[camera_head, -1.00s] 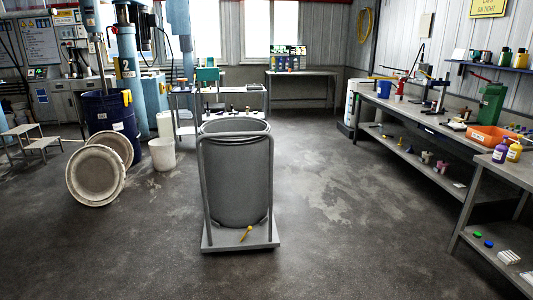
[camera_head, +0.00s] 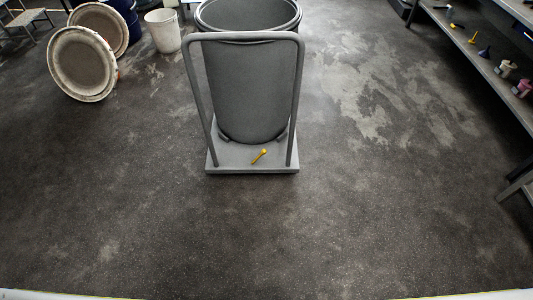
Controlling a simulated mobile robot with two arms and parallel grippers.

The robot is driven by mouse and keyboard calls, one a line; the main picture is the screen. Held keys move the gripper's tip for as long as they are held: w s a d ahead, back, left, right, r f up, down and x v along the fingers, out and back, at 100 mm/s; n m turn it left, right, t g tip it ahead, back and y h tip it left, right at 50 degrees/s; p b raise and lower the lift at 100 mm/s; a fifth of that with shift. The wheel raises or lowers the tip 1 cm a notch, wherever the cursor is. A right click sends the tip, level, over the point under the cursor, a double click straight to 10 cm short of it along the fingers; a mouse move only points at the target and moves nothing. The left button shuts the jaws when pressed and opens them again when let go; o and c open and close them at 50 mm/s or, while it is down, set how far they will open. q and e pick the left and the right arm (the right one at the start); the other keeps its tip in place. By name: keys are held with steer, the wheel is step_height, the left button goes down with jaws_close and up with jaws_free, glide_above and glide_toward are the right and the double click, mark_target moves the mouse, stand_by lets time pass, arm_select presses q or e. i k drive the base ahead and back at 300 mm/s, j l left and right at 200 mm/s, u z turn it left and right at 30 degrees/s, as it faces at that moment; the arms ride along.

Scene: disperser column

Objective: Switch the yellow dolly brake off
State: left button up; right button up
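The yellow dolly brake (camera_head: 260,156) is a small lever with a round knob. It sits on the near part of the grey dolly's flat base (camera_head: 230,158), between the two uprights of the handle (camera_head: 243,36). It slants, with its knob end up and to the right. A large grey drum (camera_head: 254,90) stands on the dolly behind the brake. Neither of my grippers is in view.
Two round, dirty white lids (camera_head: 82,64) lean at the upper left near a white bucket (camera_head: 163,30). A workbench shelf (camera_head: 490,60) with small items runs along the right. The floor in front of the dolly is clear.

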mark_target(264, 151)
steer(key=i+l+u, duration=0.1)
steer(key=l, duration=0.25)
steer(key=i+l+u, duration=0.1)
steer(key=i+l, duration=0.2)
steer(key=i+l+u, duration=0.1)
steer(key=l, duration=0.4)
steer(key=i+l+u, duration=0.1)
steer(key=l, duration=0.3)
steer(key=i+l, duration=0.25)
steer(key=l, duration=0.2)
steer(key=i+l+u, duration=0.15)
steer(key=l, duration=0.25)
steer(key=i+l+u, duration=0.1)
steer(key=l, duration=0.35)
steer(key=i+l+u, duration=0.1)
steer(key=l, duration=0.35)
